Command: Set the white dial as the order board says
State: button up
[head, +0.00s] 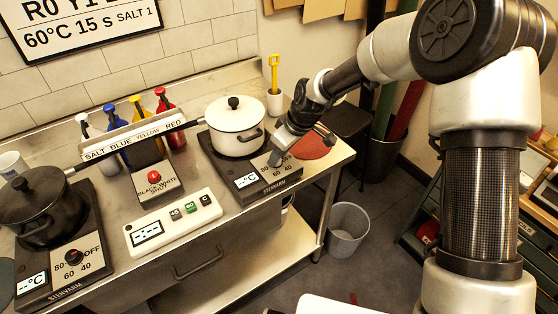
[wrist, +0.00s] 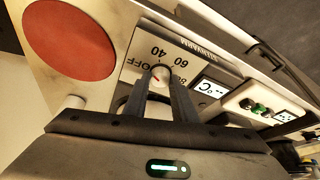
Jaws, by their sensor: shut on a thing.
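The order board (head: 85,25) on the wall reads 60°C, 15 S, SALT 1; its top line is partly cut off. The white pot (head: 235,128) stands on the right hotplate (head: 248,183). In the wrist view, that plate's dial (wrist: 161,75) is a small light knob with a red mark, ringed by OFF, 40, 60 and 80. I cannot tell exactly which label the mark points to. My gripper (wrist: 160,92) is shut on the dial, one finger on each side. In the head view my gripper (head: 278,156) hides the dial. The plate's display (head: 247,181) shows dashes and °C.
The black pot (head: 38,205) sits on the left hotplate, its long handle reaching across. A timer box (head: 172,222) and a BLACK/WHITE box (head: 155,188) stand between the plates. Several bottles (head: 172,118) stand behind. A red round mat (head: 311,146) lies right of my gripper.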

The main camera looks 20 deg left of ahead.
jog(key=m+b, duration=0.1)
jog(key=m, duration=0.1)
jog(key=m+t+h+b, duration=0.1)
jog(key=m+b, duration=0.1)
jog(key=shift+s+a+f+t, duration=0.15)
jog(key=shift+s+a+t, duration=0.05)
jog(key=shift+t, duration=0.1)
jog(key=m+b, duration=0.1)
jog(key=m, duration=0.1)
jog(key=m+h+b, duration=0.1)
jog(key=m+b, duration=0.1)
jog(key=m, duration=0.1)
jog(key=shift+s+a+t+h, duration=0.1)
jog(key=shift+a+t+h, duration=0.1)
jog(key=shift+t+h, duration=0.15)
jog(key=m+h, duration=0.1)
jog(key=m, duration=0.1)
jog(key=m+b, duration=0.1)
jog(key=m, duration=0.1)
jog(key=shift+a+m+t+h, duration=0.15)
jog(key=shift+m+t+h, duration=0.1)
jog(key=shift+m+h, duration=0.1)
jog(key=shift+a+m+h, duration=0.1)
jog(key=shift+m+h, duration=0.7)
jog(key=shift+m, duration=1.45)
jog(key=o, duration=1)
jog(key=shift+o, duration=0.2)
jog(key=shift+r, duration=0.25)
